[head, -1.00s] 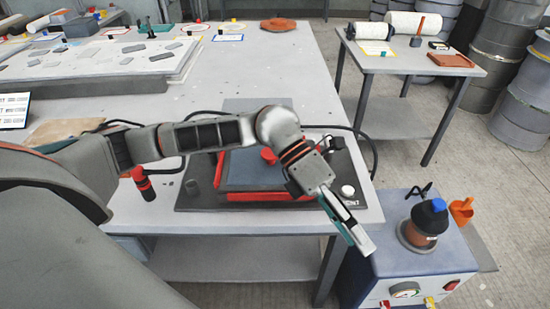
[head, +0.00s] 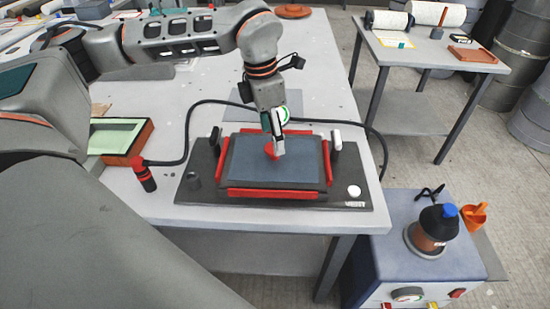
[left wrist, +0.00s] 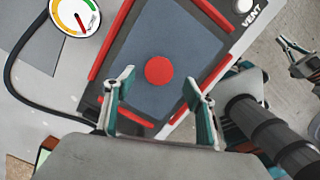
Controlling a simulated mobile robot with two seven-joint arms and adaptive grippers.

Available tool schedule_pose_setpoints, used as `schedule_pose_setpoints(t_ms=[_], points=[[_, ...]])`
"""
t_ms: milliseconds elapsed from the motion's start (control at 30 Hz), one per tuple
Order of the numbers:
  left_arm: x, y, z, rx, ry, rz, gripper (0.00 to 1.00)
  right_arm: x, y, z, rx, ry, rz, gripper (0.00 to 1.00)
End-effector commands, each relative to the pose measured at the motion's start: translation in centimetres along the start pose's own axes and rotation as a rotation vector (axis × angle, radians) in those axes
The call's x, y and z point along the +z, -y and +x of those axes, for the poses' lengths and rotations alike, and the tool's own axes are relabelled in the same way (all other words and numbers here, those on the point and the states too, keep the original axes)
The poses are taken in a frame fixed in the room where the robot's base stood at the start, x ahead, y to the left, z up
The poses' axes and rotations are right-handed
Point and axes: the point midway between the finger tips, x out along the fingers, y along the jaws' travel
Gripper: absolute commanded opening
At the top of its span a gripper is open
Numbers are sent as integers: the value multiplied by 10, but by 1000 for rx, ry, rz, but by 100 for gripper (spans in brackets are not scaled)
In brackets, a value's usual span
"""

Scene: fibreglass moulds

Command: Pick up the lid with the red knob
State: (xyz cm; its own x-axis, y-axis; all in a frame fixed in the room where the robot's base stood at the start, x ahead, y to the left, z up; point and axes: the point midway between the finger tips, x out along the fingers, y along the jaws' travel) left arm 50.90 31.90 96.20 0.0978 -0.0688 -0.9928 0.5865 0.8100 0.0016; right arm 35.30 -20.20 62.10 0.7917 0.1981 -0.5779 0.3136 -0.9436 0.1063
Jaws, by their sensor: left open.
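The lid (head: 246,173) is a flat blue-grey panel with a round red knob (head: 270,150) in its middle. It lies on a dark base between red side strips. In the left wrist view the lid (left wrist: 195,35) lies beyond my fingers, and its knob (left wrist: 159,71) shows between and slightly past the fingertips. My left gripper (head: 277,148) points down at the knob, partly hiding it in the head view. Its two teal fingers (left wrist: 158,90) are spread and hold nothing. My right gripper (left wrist: 302,62) shows partly at the right edge of the left wrist view; its opening is unclear.
A dark base (head: 205,170) marked VENT carries the lid, with a white button (head: 354,191). A black hose (head: 188,125) and a gauge (left wrist: 75,14) are close by. A green-glass tray (head: 148,140) is left. A blue cart (head: 365,247) with an orange-brown jar (head: 432,236) stands right.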

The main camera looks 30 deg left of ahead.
Motion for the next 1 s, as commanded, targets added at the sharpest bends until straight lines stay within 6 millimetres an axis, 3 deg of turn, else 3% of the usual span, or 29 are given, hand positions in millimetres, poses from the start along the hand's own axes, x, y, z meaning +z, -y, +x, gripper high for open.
schedule_pose_setpoints(t_ms=[333, 667, 867, 900, 1000], points=[[0, -2, 46, -2, -1, 1, 55, 4, 1, 1, -1, 4, -1, 0], [1, -2, 52, -1, 1, 1, 55, 4, 0, 1, 0, 5, -3, 0], [1, -2, 52, -2, 1, 1, 5, 4, 0, 2, 1, 4, -3, 0], [1, -2, 52, -2, 1, 1, 0, 4, 0, 2, 1, 4, -3, 0], [1, -2, 51, -1, 3, 1, 0, 3, 0, 2, 1, 3, -3, 0]])
